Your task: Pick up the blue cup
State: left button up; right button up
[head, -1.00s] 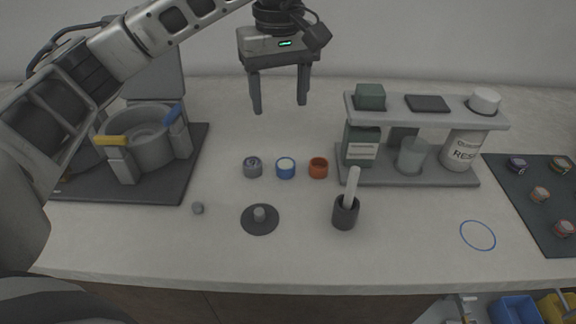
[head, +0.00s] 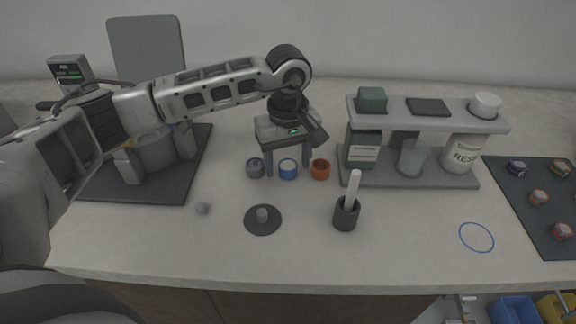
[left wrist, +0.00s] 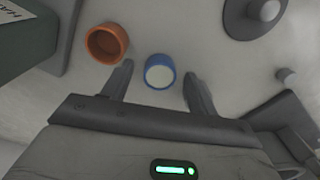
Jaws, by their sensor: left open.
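The blue cup (head: 288,169) stands upright on the counter between a grey cup and an orange cup. It has a pale inside. My left gripper (head: 287,172) points down over the row of cups, its fingers on either side of the blue cup in the head view. In the left wrist view, the blue cup (left wrist: 159,71) lies between the two open fingertips (left wrist: 158,78), apart from both. My left gripper is open and empty. My right gripper is not in view.
The orange cup (head: 320,169) and grey cup (head: 255,168) stand close on either side. A shelf (head: 420,180) with bottles is to the right. A dark holder with a white rod (head: 346,213) and a round lid with a knob (head: 262,219) are in front.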

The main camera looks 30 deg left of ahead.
pick_arm(q)
jog(key=shift+f, duration=0.2)
jog(key=c, duration=1)
jog(key=shift+c, duration=0.3)
jog(key=shift+r, duration=0.25)
